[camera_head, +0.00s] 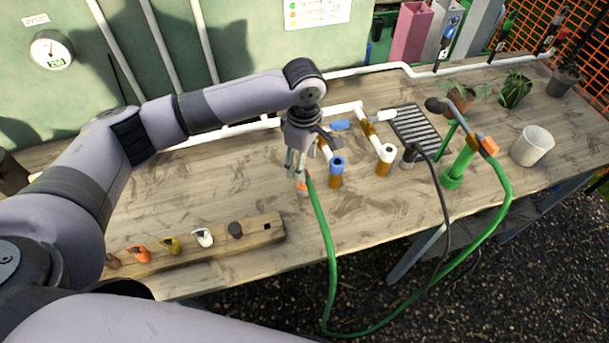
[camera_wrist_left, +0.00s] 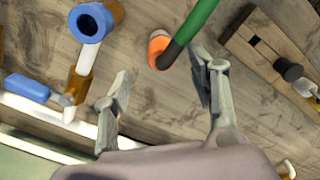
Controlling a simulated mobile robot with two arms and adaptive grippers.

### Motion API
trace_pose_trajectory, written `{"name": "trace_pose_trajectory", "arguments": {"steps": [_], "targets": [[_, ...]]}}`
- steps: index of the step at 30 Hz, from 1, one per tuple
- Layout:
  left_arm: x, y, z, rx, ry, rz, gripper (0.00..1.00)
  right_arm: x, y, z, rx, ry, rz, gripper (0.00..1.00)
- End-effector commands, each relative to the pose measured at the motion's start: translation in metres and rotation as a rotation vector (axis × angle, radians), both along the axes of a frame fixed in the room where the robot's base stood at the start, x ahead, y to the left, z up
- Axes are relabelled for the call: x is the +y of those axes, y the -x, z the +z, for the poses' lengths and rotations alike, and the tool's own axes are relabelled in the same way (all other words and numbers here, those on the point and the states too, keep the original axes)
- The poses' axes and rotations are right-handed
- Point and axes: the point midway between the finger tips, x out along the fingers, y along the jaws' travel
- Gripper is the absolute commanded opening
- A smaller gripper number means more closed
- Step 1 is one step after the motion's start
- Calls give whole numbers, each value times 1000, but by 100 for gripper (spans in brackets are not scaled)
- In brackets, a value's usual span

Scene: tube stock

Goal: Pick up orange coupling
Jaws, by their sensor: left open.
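An orange coupling (camera_head: 302,188) sits at the end of a green hose on the wooden table. In the left wrist view the orange coupling (camera_wrist_left: 158,46) lies just beyond the fingers, joined to a dark hose end. My left gripper (camera_head: 296,172) is open and points down just above it. In the left wrist view the fingers of the left gripper (camera_wrist_left: 160,78) are spread apart with nothing between them. Another orange piece (camera_head: 138,254) is on the wooden rack at the table's front left. My right gripper is not in view.
A blue-topped pipe (camera_head: 337,170) and a white-topped pipe (camera_head: 385,158) stand close to the right of the gripper. The wooden rack (camera_head: 270,233) holds several small fittings. The green hose (camera_head: 330,250) hangs over the table's front edge. A white pot (camera_head: 532,146) stands at the right.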

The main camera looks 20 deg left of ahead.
Motion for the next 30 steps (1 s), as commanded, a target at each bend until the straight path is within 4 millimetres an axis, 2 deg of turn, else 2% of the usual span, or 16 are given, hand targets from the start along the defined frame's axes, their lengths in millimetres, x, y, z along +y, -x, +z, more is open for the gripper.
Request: {"name": "trace_pose_trajectory", "arguments": {"steps": [1, 3, 6, 8, 12, 16, 24, 30], "targets": [[0, 0, -3, -1, -1, 0, 53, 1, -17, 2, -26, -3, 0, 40], [0, 0, -7, -1, -1, 0, 53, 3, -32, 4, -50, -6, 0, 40], [1, 1, -18, 1, -3, 1, 53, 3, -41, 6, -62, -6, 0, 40], [1, 1, -28, 4, -5, 2, 53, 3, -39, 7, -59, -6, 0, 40], [1, 1, -50, 2, -4, 1, 53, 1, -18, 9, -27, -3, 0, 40], [0, 1, -62, 0, -1, -1, 53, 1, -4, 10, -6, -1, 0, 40], [0, 0, -64, -1, 0, -2, 52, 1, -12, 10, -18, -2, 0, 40], [0, 0, -63, -2, 0, -1, 39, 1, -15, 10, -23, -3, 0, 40]]}}
